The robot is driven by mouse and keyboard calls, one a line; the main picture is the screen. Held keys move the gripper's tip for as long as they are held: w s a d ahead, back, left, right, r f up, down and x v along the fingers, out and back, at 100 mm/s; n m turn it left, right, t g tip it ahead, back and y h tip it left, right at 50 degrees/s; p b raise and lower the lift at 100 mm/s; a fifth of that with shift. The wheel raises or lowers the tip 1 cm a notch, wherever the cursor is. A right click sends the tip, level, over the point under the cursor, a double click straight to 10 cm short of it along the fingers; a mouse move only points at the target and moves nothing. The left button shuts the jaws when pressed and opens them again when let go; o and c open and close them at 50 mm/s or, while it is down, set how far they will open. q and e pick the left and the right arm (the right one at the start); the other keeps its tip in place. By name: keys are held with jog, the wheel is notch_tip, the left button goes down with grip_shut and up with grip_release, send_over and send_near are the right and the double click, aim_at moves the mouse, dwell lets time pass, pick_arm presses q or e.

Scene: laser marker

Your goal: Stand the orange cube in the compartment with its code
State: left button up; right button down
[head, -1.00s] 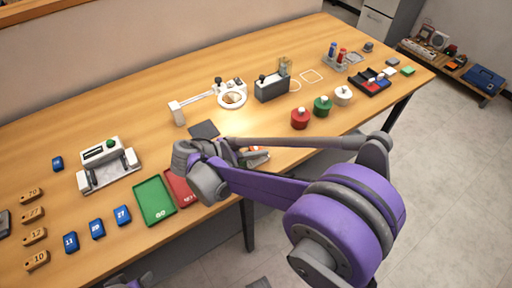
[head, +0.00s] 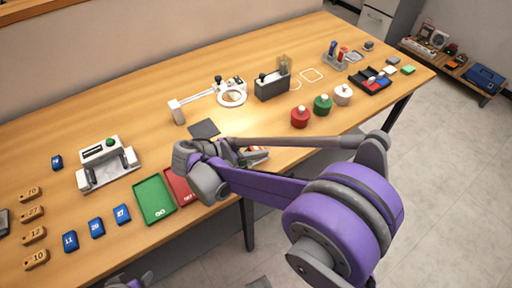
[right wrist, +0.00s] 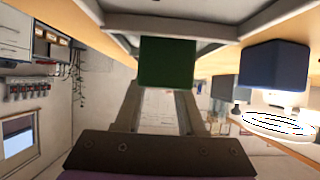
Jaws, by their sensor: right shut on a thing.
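In the right wrist view a dark green block (right wrist: 168,62) sits between the fingers of my right gripper (right wrist: 162,88), which is shut on it. In the head view my right arm reaches over the table's front edge, and its wrist hides the fingertips and the held block. I cannot make out an orange cube in either view. A dark divided tray (head: 371,83) with small coloured pieces stands at the right end of the table; its codes are too small to read. My left gripper is not clearly in view.
A lit magnifier (head: 232,93), a dark mat (head: 204,128), green (head: 155,199) and red (head: 181,186) trays lie around my right wrist. Red (head: 300,118), green (head: 323,105) and white (head: 343,95) round pieces stand to the right. Numbered tags lie at left.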

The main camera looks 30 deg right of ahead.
jog(key=shift+f, duration=0.1)
jog(key=shift+c, duration=2.1)
grip_release()
jog(key=shift+a, duration=0.1)
jog(key=v, duration=1)
jog(key=shift+a+p, duration=0.3)
jog(key=shift+s+a, duration=0.1)
